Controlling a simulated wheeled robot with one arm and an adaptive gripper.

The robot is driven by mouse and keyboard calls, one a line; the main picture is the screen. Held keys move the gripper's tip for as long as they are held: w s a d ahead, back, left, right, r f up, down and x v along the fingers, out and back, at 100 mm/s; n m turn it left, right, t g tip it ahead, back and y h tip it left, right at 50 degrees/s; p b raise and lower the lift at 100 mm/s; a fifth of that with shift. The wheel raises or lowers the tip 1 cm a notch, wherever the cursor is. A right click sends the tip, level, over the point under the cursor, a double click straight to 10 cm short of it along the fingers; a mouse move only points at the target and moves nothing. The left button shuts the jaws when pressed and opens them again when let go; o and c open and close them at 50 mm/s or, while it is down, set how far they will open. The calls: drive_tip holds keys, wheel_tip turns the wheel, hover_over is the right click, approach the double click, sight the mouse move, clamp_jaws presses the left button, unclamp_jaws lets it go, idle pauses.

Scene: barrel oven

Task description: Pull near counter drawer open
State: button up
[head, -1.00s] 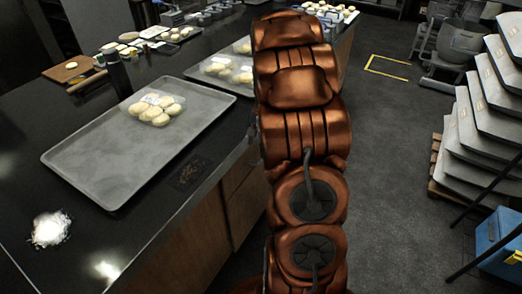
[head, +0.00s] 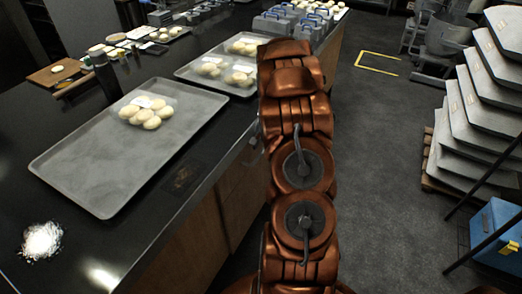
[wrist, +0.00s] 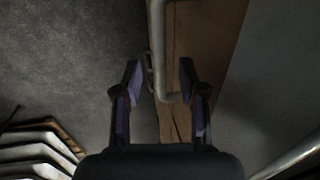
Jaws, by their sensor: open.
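The near counter's wooden drawer front (head: 190,245) shows below the dark worktop, left of my arm in the head view. I see no clear gap there. In the wrist view a wooden front (wrist: 205,40) fills the upper middle, with a pale metal bar handle (wrist: 157,40) running along it. My gripper (wrist: 160,80) is open. Its two fingers stand on either side of the handle's bent lower end, and I see no clear contact. In the head view my own arm hides the gripper and the handle.
A grey tray (head: 75,178) with dough balls (head: 147,112) lies on the dark counter (head: 60,110), near white flour (head: 41,239). Stacked pale slabs (head: 470,140) and a blue bin (head: 497,237) stand right. Grey floor between is clear.

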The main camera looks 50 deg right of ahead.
drive_tip(key=shift+w+f, duration=0.25)
drive_tip(key=shift+f, duration=1.05)
drive_tip(key=shift+c, duration=0.3)
clamp_jaws()
